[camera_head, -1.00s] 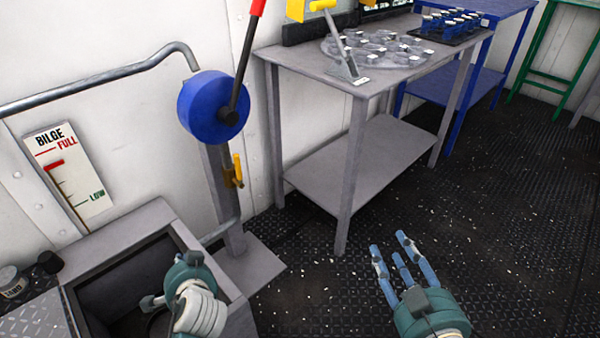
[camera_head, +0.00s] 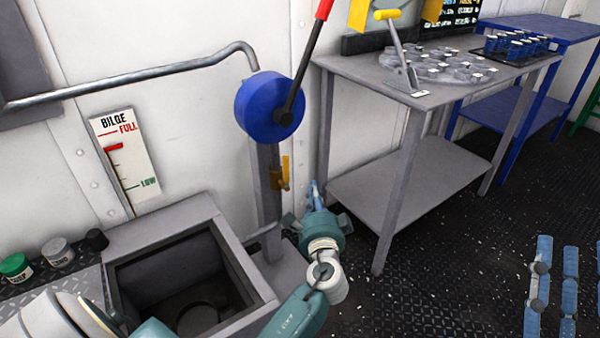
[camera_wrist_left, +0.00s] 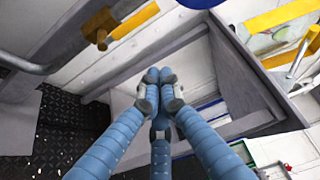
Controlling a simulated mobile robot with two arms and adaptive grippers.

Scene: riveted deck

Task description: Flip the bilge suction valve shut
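The bilge suction valve (camera_head: 284,173) has a yellow lever and a brass-coloured body, on the grey post below the blue pump. Its lever stands upright along the post in the head view. In the left wrist view the valve lever (camera_wrist_left: 133,21) is at the top left. My left gripper (camera_head: 314,186) is just right of the valve and slightly lower in the picture, apart from it. In the left wrist view its blue fingertips (camera_wrist_left: 158,77) are together with nothing between them. My right gripper (camera_head: 558,243) is at the lower right, fingers spread and empty.
The blue pump (camera_head: 268,108) has a red-tipped lever (camera_head: 306,58). An open grey bilge box (camera_head: 168,225) stands below. The bilge gauge (camera_head: 126,160) has its red marker near FULL. A grey table (camera_head: 370,72) stands right of the post.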

